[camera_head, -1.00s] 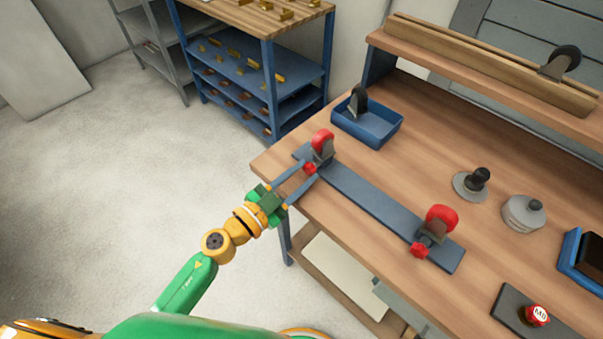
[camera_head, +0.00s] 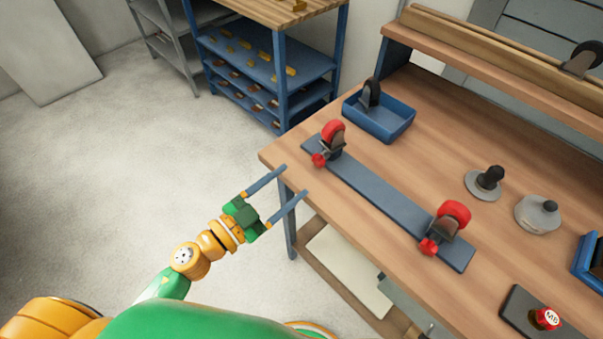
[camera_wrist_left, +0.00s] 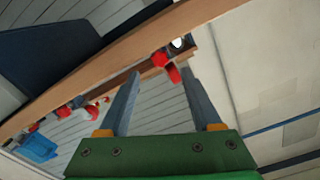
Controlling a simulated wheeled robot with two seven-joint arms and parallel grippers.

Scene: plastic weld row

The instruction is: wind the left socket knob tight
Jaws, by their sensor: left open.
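The left socket knob (camera_head: 319,160) is a small red knob on the near side of the left caster socket, below a red-rimmed wheel (camera_head: 333,132). Both are at the left end of a dark blue-grey plate (camera_head: 380,193). My left gripper (camera_head: 293,181) is open and empty, its two fingers pointing at the knob from off the table's near left edge, with a gap between. In the left wrist view a red knob (camera_wrist_left: 160,59) shows just past and between the fingertips (camera_wrist_left: 160,73). How tight the knob is cannot be told. My right gripper is not in view.
A second red knob (camera_head: 428,247) and wheel (camera_head: 453,213) are at the plate's right end. A blue tray (camera_head: 388,130) holding a caster stands behind. Grey round pieces (camera_head: 537,215) and a red button (camera_head: 546,318) are to the right. Floor left of the table is free.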

